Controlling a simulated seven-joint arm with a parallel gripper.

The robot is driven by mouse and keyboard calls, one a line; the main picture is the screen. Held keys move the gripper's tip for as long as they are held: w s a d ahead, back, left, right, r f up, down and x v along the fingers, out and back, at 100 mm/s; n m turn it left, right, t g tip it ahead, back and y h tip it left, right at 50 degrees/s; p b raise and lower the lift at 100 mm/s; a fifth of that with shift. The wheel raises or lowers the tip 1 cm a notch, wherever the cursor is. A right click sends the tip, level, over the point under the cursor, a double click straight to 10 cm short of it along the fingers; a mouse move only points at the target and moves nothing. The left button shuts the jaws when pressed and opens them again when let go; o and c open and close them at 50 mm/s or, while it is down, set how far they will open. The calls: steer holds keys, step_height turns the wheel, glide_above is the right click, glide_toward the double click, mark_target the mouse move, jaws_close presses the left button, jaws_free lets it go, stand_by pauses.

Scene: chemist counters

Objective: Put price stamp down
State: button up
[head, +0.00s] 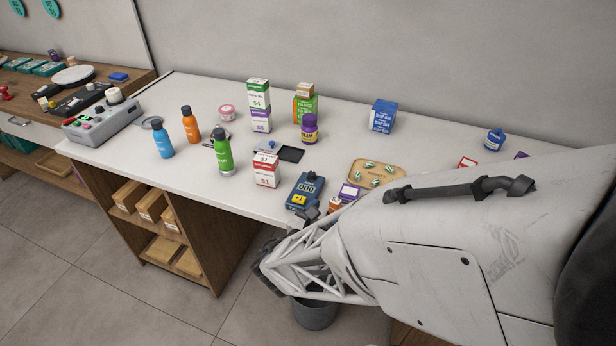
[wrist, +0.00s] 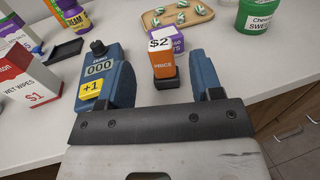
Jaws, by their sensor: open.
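In the head view my arm hides most of the gripper.
A red and white wet wipes box (head: 266,170) stands left of the device, near a black flat pad (head: 290,154). A wooden tray (head: 398,183) with small wrapped pieces lies beyond, a green tub (wrist: 260,14) to its right. Bottles and boxes stand farther left and back.

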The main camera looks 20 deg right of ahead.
mark_target(335, 200)
steer(key=shift+x, duration=2.45)
steer(key=shift+f, duration=0.1)
jaws_close()
steer(key=shift+r, duration=1.85)
steer(key=s+a+r, duration=0.1)
steer(key=s+a, duration=0.3)
steer(key=s, duration=1.1)
steer(key=shift+s+a+r, duration=0.15)
